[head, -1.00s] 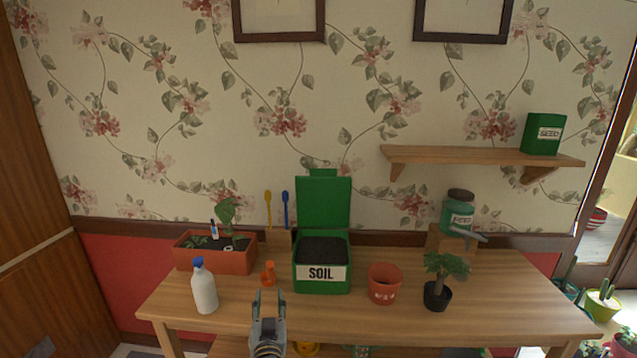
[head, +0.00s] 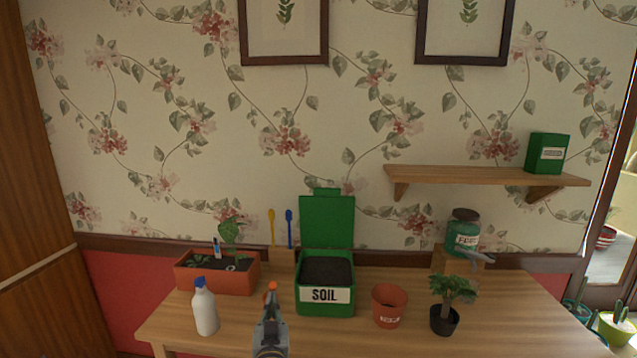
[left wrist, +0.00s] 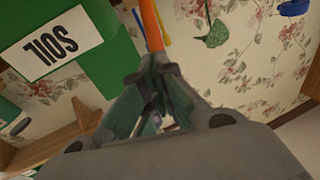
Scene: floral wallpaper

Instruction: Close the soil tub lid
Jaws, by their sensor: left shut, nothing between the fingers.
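The green soil tub (head: 325,301) with its white SOIL label stands on the table, filled with dark soil. Its green lid (head: 327,221) stands upright at the back, open. In the left wrist view, the tub's labelled front (left wrist: 62,45) shows rotated at upper left. My left gripper (head: 271,299) is shut and empty, in front of the tub and a little left of it, apart from it. The gripper also shows in the left wrist view (left wrist: 155,68). My right gripper is in neither view.
An orange object (head: 271,286) shows just beyond my left fingertips, partly hidden. A white bottle (head: 205,311) and planter (head: 217,279) stand left. A terracotta pot (head: 389,306), small tree (head: 444,318) and green jar (head: 462,236) are right. The wall shelf (head: 480,177) hangs above.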

